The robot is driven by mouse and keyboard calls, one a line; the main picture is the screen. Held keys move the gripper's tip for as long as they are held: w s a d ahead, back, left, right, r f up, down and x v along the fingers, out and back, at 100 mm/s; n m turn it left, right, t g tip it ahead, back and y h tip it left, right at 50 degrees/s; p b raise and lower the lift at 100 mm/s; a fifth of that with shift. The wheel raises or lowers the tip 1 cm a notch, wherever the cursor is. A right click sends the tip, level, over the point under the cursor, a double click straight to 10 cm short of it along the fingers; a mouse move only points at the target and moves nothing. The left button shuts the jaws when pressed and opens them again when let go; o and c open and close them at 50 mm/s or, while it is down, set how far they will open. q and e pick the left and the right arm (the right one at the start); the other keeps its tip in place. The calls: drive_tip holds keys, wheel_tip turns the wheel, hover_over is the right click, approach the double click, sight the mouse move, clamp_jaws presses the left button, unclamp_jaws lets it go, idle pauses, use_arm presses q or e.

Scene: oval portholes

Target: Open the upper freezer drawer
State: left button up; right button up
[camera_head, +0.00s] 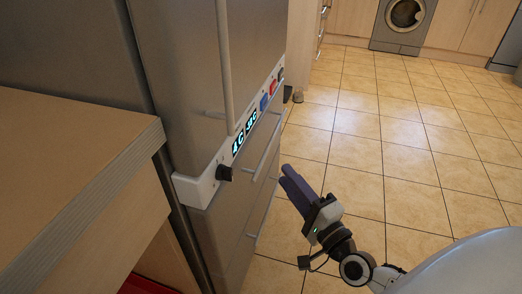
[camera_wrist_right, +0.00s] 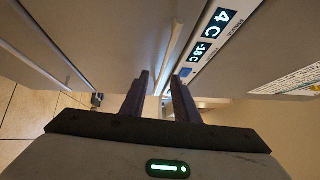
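The metal fridge-freezer (camera_head: 183,70) stands at centre left in the head view. The upper freezer drawer (camera_head: 232,190) sits below the white display panel and looks closed. Its bar handle (camera_head: 268,147) runs along the front just under the panel; a light bar, apparently this handle, also shows in the wrist view (camera_wrist_right: 181,45). My right gripper (camera_head: 285,175) is to the right of the drawer front, its dark fingers pointing towards the handle. In the right wrist view the fingers (camera_wrist_right: 160,85) are apart, with the bar ahead near the gap; contact cannot be told. My left gripper is out of view.
A wooden counter (camera_head: 70,160) stands at the near left. Another handle (camera_head: 263,207) lies lower on the freezer front. The tiled floor (camera_head: 390,150) is clear to the right. A washing machine (camera_head: 403,22) and cabinets line the back.

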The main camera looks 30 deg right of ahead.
drive_tip(key=w+d+r+m+h, duration=0.1)
drive_tip(key=w+d, duration=0.2)
drive_tip(key=w, duration=0.8)
drive_tip(key=shift+r+m, duration=0.4)
clamp_jaws()
